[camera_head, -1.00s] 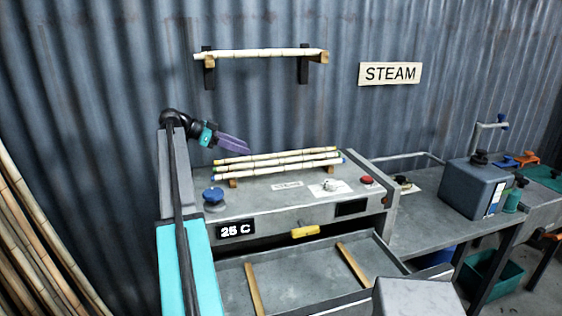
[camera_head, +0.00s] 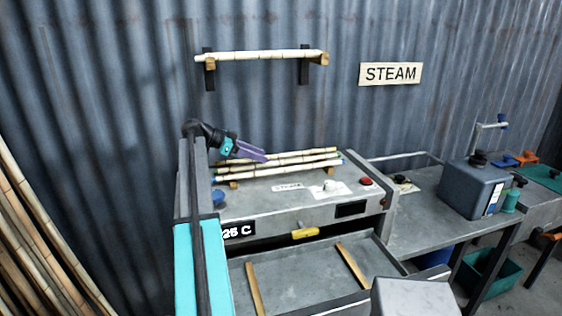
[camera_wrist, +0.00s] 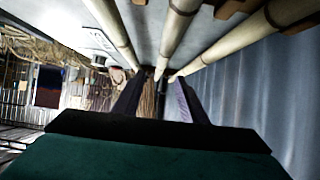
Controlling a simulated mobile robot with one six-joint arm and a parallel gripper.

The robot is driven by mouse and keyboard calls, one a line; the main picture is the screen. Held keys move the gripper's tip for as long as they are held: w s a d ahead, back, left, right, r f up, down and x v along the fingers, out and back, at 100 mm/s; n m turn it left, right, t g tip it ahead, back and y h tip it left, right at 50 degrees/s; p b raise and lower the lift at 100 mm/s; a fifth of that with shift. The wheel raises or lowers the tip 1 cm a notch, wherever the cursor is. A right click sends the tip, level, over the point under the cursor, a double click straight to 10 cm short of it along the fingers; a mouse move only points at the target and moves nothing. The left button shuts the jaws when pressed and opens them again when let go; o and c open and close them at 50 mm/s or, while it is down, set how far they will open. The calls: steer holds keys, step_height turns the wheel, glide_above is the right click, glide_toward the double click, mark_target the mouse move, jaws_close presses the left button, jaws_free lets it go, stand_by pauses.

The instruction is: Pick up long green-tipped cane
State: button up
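Three pale canes lie side by side on wooden rests on top of the steam box. The middle one (camera_head: 312,160), green at its left end in the earlier head view, has that end hard to make out now. My gripper (camera_head: 264,156) has purple fingers and reaches over the left part of the canes, in front of them in the head view. The canes run from the top edge toward the fingertips there; colored tips cannot be told apart.
The steam box (camera_head: 290,205) has a blue knob (camera_head: 217,197), a red button (camera_head: 366,181) and a yellow handle (camera_head: 305,233). An open tray (camera_head: 305,275) is below. Another cane (camera_head: 260,56) rests on the wall bracket. A grey jug (camera_head: 473,188) stands on the right bench.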

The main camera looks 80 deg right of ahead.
steer(key=shift+x, duration=0.9)
steer(key=shift+s+p, duration=0.1)
steer(key=shift+p, duration=0.2)
steer(key=p+x, duration=0.2)
steer(key=shift+s+d+p, duration=0.3)
steer(key=shift+p+x, duration=0.5)
steer(key=shift+x, duration=0.65)
steer(key=shift+f, duration=0.15)
jaws_close()
step_height(320, 180, up, 10)
steer(key=b, duration=0.5)
